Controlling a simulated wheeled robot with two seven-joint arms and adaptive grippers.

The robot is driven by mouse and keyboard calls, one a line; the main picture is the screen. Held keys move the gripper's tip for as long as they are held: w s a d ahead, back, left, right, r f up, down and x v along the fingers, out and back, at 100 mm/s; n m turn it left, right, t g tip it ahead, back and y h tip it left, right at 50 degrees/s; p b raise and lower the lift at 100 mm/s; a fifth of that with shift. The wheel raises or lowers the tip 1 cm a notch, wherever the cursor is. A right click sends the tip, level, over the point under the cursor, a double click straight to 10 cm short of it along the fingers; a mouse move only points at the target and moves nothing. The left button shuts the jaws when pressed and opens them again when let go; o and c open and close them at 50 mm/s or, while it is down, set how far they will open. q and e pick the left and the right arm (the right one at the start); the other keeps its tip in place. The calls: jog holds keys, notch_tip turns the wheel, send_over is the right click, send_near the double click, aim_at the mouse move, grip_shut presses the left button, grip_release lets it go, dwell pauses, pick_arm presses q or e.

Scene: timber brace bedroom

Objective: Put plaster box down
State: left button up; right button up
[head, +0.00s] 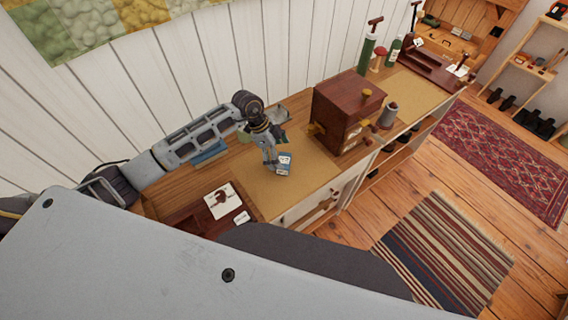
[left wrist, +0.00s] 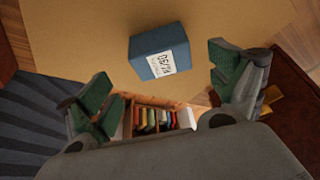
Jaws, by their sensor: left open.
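The plaster box is a small blue box with a white printed label. In the head view the plaster box (head: 285,164) stands on the tan mat (head: 262,186) on the long wooden counter. In the left wrist view the plaster box (left wrist: 152,55) rests on the same mat, ahead of the fingers. My left gripper (head: 276,150) is at the box, its fingers apart. In the wrist view the left gripper (left wrist: 165,90) has its green-padded fingers spread wide, with a gap between them and the box. My right gripper is not in view.
A dark red wooden cabinet (head: 345,112) stands right of the mat. A dark tray (head: 195,222) with cards lies to the left, and a blue item (head: 209,153) lies behind my arm. Bottles and a second mat (head: 418,90) are farther right. Bare mat surrounds the box.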

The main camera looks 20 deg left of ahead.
aim_at(284, 159)
pick_arm(q)
jog(key=shift+p+x, duration=0.5)
jog(key=shift+x, duration=2.1)
jog(key=shift+w+a, duration=0.15)
jog(key=c, duration=1.2)
jog(key=shift+r, duration=0.15)
jog(key=shift+r+b, duration=0.55)
jog(key=shift+r, duration=4.3)
